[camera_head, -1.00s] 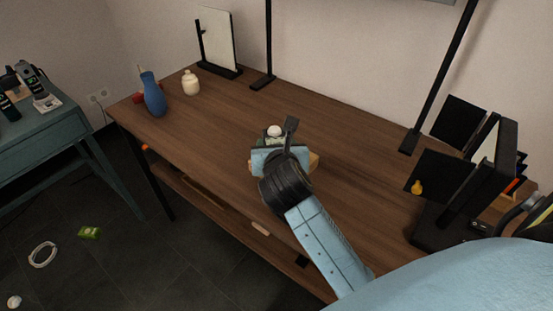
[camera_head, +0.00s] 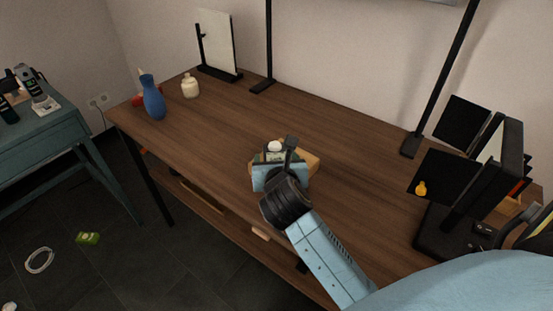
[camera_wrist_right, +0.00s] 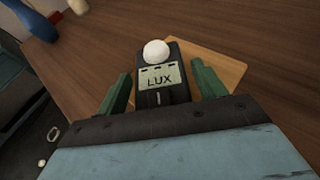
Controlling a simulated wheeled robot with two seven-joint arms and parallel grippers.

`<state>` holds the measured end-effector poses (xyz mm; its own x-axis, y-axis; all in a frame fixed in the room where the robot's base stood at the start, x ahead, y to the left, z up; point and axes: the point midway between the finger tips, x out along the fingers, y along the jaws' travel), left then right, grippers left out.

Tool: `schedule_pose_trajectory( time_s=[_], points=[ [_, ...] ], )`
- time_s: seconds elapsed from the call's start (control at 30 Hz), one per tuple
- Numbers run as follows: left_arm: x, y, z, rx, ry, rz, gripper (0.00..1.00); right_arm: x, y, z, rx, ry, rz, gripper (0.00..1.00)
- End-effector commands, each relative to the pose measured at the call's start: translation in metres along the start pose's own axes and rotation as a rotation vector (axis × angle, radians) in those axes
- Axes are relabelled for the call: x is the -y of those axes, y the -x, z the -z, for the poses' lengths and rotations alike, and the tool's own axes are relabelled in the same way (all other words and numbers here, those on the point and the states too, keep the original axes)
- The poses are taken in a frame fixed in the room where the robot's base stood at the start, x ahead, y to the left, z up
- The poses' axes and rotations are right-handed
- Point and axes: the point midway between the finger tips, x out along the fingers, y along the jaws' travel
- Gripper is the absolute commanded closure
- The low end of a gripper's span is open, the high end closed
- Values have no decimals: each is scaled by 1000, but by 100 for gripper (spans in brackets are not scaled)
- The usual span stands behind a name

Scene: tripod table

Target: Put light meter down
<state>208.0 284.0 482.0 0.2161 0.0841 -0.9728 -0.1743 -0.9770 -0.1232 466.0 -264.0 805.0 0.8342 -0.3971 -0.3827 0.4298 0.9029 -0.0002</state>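The light meter (camera_wrist_right: 161,78) is a small dark device with a "LUX" display and a white dome. In the right wrist view it stands between the fingers of my right gripper (camera_wrist_right: 162,82), with a narrow gap on each side, so the gripper looks open around it. A tan wooden board (camera_wrist_right: 222,68) lies under and beside the meter; whether the meter rests flat on it is hard to tell. In the head view my right gripper (camera_head: 282,155) partly hides the meter (camera_head: 274,147) and the board (camera_head: 309,160). My left gripper is not in view.
The brown desk (camera_head: 340,150) has wide free room around the board. A blue vase (camera_head: 153,100) and a cream jar (camera_head: 190,87) stand at its left end. Black-framed panels (camera_head: 450,175) with a yellow item (camera_head: 421,188) stand at the right.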

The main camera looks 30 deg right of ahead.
Motion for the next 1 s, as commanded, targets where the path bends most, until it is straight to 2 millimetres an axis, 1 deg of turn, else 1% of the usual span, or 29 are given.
schedule_pose_trajectory(
  time_s=[0.33,0.43,0.5,0.57,0.8,0.9,1.0],
  points=[
    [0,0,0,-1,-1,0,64,0,0,-2,1,0,0,24],
    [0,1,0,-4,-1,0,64,0,7,-3,-2,0,-1,24],
    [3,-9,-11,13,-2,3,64,0,17,-3,-3,0,-1,24],
    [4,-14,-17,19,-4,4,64,-1,29,-3,-4,-2,-2,24],
    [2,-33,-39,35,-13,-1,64,0,82,-3,-4,-2,-2,24],
    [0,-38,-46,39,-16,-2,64,0,99,-4,-3,-2,-1,24],
    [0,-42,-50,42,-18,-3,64,0,111,-3,-2,0,0,24]
  ],
)
